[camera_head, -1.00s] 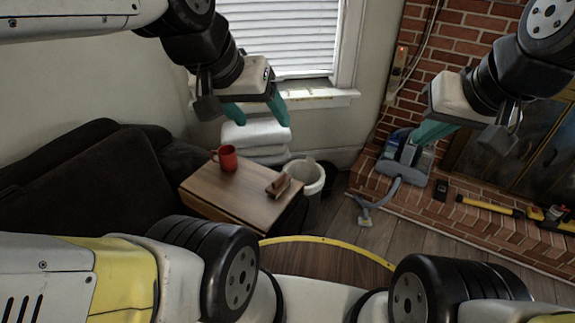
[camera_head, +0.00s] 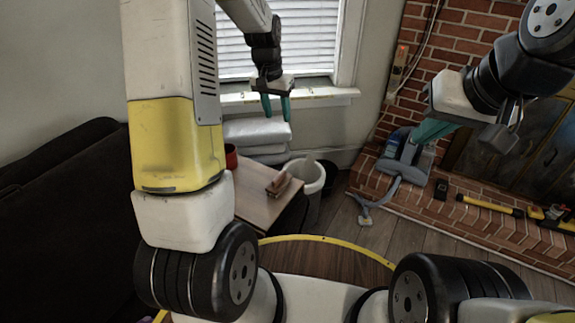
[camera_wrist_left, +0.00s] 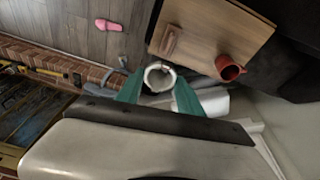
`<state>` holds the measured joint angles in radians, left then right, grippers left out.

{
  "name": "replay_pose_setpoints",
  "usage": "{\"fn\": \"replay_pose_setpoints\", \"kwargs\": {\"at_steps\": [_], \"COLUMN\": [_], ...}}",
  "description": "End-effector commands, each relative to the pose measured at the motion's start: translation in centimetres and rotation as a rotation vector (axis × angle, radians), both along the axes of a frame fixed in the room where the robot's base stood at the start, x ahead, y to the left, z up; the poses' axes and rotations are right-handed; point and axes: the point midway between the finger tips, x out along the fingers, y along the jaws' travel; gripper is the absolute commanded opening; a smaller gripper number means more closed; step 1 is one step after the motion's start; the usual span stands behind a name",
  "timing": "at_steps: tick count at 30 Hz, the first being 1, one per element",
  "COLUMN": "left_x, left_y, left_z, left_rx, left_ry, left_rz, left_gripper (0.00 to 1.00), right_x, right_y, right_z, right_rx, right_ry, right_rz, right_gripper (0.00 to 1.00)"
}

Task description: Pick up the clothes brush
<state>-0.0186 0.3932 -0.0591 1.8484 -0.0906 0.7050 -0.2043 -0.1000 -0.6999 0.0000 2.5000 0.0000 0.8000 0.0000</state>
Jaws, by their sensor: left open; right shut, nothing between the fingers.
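The brown clothes brush (camera_head: 279,184) lies on the small wooden table (camera_head: 254,203). In the left wrist view the brush (camera_wrist_left: 172,40) is near the table's left edge. My left gripper (camera_head: 277,108) is open and empty, above and beyond the brush near the window sill. In the left wrist view its teal fingers (camera_wrist_left: 158,92) stand apart, with the white bin between them in the picture; the brush is beyond them. My right gripper (camera_head: 428,133) is shut and empty, off to the right in front of the brick hearth. My left arm hides the table's left part.
A red mug (camera_head: 231,157) stands on the table, partly hidden; it shows fully in the left wrist view (camera_wrist_left: 229,68). A white bin (camera_head: 312,178) stands right of the table. White folded stacks (camera_head: 256,131) are behind it. A dark sofa (camera_head: 65,200) is left.

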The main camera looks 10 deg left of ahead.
Motion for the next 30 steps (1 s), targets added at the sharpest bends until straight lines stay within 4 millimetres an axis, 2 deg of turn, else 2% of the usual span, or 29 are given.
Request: {"fn": "replay_pose_setpoints", "kwargs": {"at_steps": [1,6,9,12,15,18,30], "left_x": [1.3,4.4,5.4,5.9,6.0,6.0,5.6], "left_y": [0.2,0.9,1.3,1.4,1.5,1.6,1.4], "left_z": [-2.8,-11.6,-16.3,-20.1,-22.4,-23.6,-27.4], "left_rx": [0.010,0.045,0.061,0.072,0.079,0.082,0.082], "left_ry": [0.030,0.103,0.140,0.167,0.181,0.189,0.191], "left_rz": [-0.011,-0.060,-0.086,-0.109,-0.122,-0.130,-0.130], "left_gripper": [0.44,0.44,0.44,0.44,0.44,0.44,0.44], "right_x": [0.0,0.0,0.0,0.0,0.0,0.0,0.0], "right_y": [0.0,0.0,0.0,0.0,0.0,0.0,0.0], "right_z": [0.0,0.0,0.0,0.0,0.0,0.0,0.0], "right_rx": [0.000,0.000,0.000,0.000,0.000,0.000,0.000], "right_ry": [0.000,0.000,0.000,0.000,0.000,0.000,0.000], "right_rz": [0.000,0.000,0.000,0.000,0.000,0.000,0.000], "right_gripper": [0.00,0.00,0.00,0.00,0.00,0.00,0.00]}}
